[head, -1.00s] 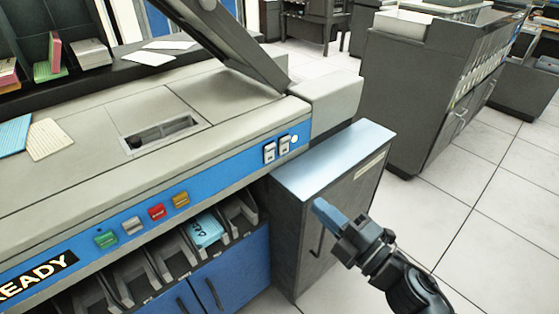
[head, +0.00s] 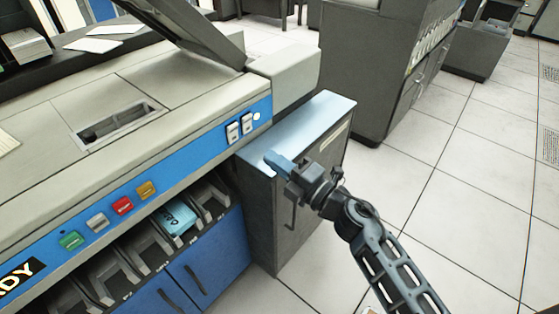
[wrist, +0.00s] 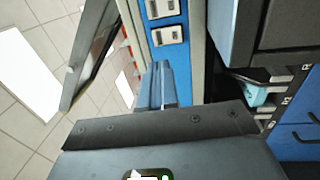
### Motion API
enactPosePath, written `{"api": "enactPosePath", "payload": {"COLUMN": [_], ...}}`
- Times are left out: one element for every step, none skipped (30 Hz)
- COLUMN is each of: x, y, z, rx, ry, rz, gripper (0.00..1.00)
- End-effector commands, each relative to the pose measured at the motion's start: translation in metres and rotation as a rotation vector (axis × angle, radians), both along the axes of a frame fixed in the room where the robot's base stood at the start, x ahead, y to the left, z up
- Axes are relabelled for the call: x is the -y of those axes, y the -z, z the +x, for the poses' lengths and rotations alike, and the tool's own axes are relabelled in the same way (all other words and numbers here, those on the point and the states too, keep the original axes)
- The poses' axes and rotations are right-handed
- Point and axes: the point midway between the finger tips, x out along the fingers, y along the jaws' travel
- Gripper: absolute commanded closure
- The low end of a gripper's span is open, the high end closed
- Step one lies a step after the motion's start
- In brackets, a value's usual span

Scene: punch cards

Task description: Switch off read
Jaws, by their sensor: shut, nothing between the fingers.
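Two pale rocker switches, a left switch (head: 233,132) and a right switch (head: 246,123), sit side by side on the blue front panel (head: 190,158) of a grey card machine. Their labels are too small to read, so I cannot tell which is read. In the wrist view they show as an upper switch (wrist: 164,8) and a lower switch (wrist: 167,36). My gripper (head: 274,160) is shut and empty, to the right of and below the switches in the head view, apart from them. In the wrist view its blue-grey fingertips (wrist: 157,72) point toward the panel just below the switches.
Green (head: 71,240), white, red and amber buttons line the panel. Card pockets with a blue card stack (head: 178,218) lie below. A grey cabinet (head: 310,125) stands beside my gripper.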

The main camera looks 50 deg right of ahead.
Motion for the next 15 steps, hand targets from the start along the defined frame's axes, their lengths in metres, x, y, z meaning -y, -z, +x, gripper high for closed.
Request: {"api": "enactPosePath", "payload": {"x": [0.001,0.001,0.001,0.002,0.002,0.002,0.002,0.002,0.003,0.003,0.003,0.003,0.003,0.003,0.003], "y": [-0.005,-0.005,-0.006,-0.007,-0.008,-0.008,-0.009,-0.01,-0.011,-0.011,-0.012,-0.012,-0.013,-0.013,-0.014], "z": [0.011,0.017,0.025,0.031,0.037,0.045,0.051,0.056,0.063,0.068,0.072,0.078,0.082,0.085,0.089], "rx": [0.003,0.003,0.003,0.003,0.003,0.002,0.003,0.002,0.003,0.002,0.002,0.001,0.001,0.001,0.002], "ry": [0.0,0.0,0.0,0.0,0.001,0.0,-0.001,-0.001,-0.001,0.0,0.0,0.0,0.0,0.0,0.0], "rz": [-0.003,-0.002,-0.001,-0.002,-0.002,-0.001,-0.002,-0.002,-0.001,-0.001,-0.001,-0.002,-0.002,-0.002,-0.001], "gripper": [1.0,1.0,1.0,1.0,1.0,1.0,1.0,1.0,1.0,1.0,1.0,1.0,1.0,1.0,1.0]}}
